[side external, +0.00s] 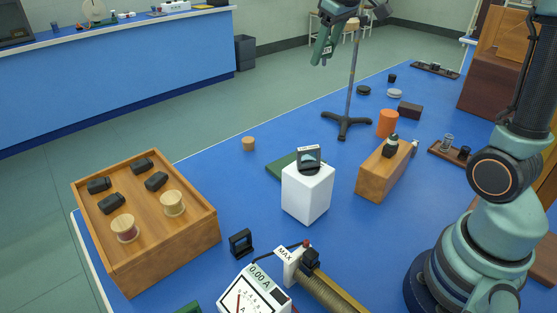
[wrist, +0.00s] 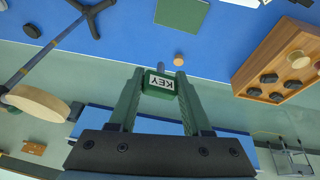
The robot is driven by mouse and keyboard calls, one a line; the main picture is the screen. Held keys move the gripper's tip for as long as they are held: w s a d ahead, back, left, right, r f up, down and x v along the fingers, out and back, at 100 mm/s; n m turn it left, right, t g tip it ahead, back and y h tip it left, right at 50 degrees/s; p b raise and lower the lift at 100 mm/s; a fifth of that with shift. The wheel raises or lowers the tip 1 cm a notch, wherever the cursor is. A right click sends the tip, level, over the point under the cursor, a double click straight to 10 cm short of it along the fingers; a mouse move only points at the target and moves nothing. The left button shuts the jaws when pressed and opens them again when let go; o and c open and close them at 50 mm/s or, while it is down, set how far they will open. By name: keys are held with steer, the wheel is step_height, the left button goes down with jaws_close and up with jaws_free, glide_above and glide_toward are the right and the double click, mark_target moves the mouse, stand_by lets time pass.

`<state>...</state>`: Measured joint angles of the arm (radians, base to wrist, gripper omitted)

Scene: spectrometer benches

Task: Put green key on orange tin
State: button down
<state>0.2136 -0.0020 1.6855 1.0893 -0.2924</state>
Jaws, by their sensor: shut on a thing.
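The green key (side external: 327,49), a small green block with a white KEY label, is held high at the top of the side view. My gripper (side external: 322,44) is shut on it; in the wrist view the key (wrist: 160,86) sits between both fingertips (wrist: 160,76). The orange tin (side external: 387,123) is an upright cylinder on the blue bench, behind a wooden block. The key is well above and to the left of the tin in the side view, apart from it. I do not see the tin in the wrist view.
A stand (side external: 351,85) rises near the tin. A wooden block (side external: 378,178) with a black-topped piece, a white box (side external: 307,191) and a wooden tray (side external: 205,245) of spools and black pieces stand on the bench. A cork (side external: 248,144) lies near the edge.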

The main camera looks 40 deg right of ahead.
steer(key=w+d+m+h, duration=0.1)
steer(key=w+d+m, duration=0.15)
steer(key=d, duration=1.25)
steer(key=m+g+h, duration=0.1)
steer(key=m, duration=0.7)
glide_above(389, 111)
steer(key=a, duration=0.1)
step_height(389, 111, down, 3)
steer(key=f, duration=1.2)
steer(key=s+f, duration=0.1)
steer(key=f, duration=0.6)
steer(key=shift+f, duration=0.1)
steer(key=shift+c, duration=1.7)
jaws_free()
